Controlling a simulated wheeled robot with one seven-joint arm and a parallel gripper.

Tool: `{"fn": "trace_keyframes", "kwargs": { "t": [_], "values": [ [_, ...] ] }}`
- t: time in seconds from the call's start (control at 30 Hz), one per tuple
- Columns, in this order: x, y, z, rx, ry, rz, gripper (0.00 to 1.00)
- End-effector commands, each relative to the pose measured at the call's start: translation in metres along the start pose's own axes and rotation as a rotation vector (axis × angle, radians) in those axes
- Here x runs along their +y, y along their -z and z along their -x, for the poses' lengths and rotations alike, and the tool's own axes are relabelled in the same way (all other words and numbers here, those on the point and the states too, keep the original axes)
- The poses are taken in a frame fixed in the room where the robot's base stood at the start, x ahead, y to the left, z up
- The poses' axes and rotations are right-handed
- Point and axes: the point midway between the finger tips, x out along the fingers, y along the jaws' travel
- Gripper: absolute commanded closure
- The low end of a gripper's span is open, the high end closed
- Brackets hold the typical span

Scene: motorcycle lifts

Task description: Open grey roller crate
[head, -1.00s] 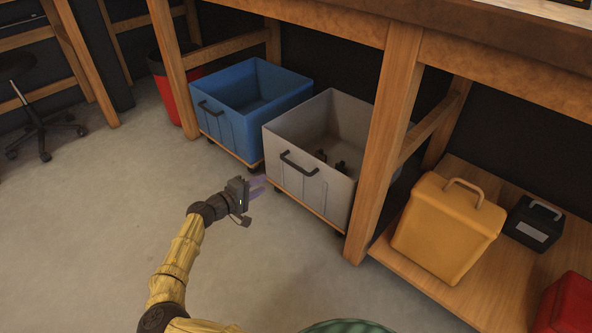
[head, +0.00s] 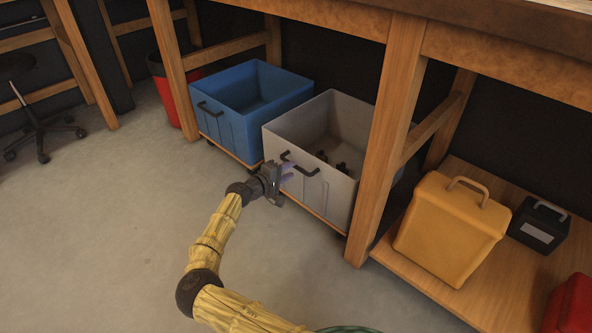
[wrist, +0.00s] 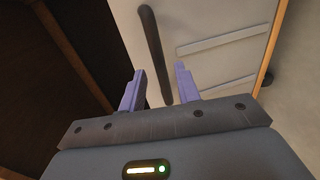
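The grey roller crate (head: 327,190) stands under the workbench on a wooden wheeled base, with a few small dark items inside. Its dark bar handle (head: 299,164) is on the front face. My gripper (head: 289,172) is in front of that face, close to the handle. The handle (wrist: 154,50) runs lengthwise just beyond the fingertips, roughly in line with the gap. I cannot tell whether the fingers touch it.
A blue roller crate (head: 235,127) stands left of the grey one. A wooden bench leg (head: 384,150) rises at its right. A yellow container (head: 450,228) and a black box (head: 538,224) sit on a low shelf at right. The floor (head: 110,230) in front is clear.

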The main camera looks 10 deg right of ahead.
Motion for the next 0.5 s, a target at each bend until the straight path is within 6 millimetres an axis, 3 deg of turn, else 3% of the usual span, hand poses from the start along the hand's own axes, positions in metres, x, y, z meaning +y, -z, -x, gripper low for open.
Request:
{"fn": "trace_keyframes", "kwargs": {
  "t": [0.2,0.5],
  "values": [
    [-0.002,0.0,-0.034,-0.001,0.0,-0.001,0.67],
    [0.0,0.0,-0.042,0.0,0.0,0.0,0.67]
  ]
}}
